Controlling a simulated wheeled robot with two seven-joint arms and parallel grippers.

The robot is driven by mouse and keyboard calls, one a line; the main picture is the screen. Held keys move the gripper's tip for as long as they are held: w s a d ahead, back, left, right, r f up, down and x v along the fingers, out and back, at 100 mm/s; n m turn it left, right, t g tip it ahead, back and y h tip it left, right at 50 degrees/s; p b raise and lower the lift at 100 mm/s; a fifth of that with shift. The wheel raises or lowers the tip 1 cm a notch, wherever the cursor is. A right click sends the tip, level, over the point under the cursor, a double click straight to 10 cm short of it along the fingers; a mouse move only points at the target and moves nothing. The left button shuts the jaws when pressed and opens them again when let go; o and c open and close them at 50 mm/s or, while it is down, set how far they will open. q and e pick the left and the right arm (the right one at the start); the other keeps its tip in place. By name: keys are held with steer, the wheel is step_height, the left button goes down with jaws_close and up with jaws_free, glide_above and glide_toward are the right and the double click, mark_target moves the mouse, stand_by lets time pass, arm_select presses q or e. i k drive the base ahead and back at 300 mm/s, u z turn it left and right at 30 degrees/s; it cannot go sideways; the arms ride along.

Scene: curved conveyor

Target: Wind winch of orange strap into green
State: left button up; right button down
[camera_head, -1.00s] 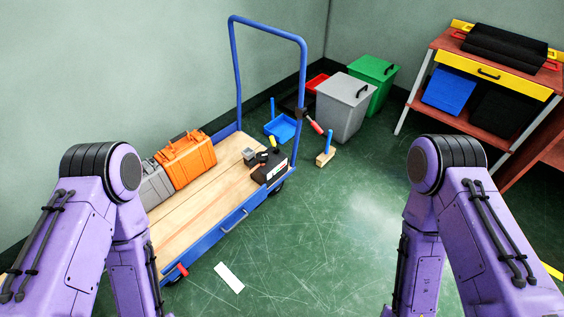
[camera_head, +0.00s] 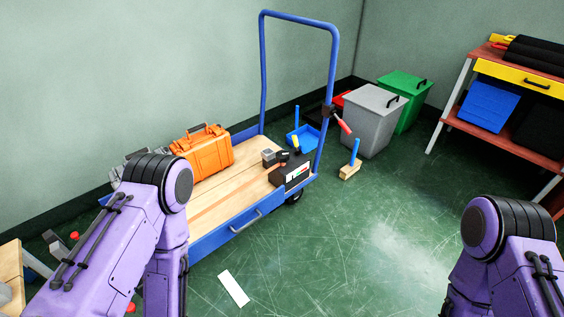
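I cannot make out an orange strap or a winch in the head view. The orange thing I see is a hard case (camera_head: 205,154) with a handle, sitting on the wooden deck of the blue cart (camera_head: 213,198). The green thing is a lidded bin (camera_head: 408,100) behind a grey bin, near the back corner. My two purple arms come in at the lower left and lower right. Both of my grippers are out of the picture.
The grey bin (camera_head: 371,122) stands in front of the green one. A black toolbox (camera_head: 292,170) is on the cart's near right end. A red-and-yellow workbench (camera_head: 518,72) stands at right.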

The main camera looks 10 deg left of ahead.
mark_target(282, 157)
steer(key=k, duration=0.9)
steer(key=u, duration=1)
steer(key=i, duration=1.05)
steer(key=z, duration=0.7)
steer(key=i, duration=0.95)
steer(key=z, duration=0.35)
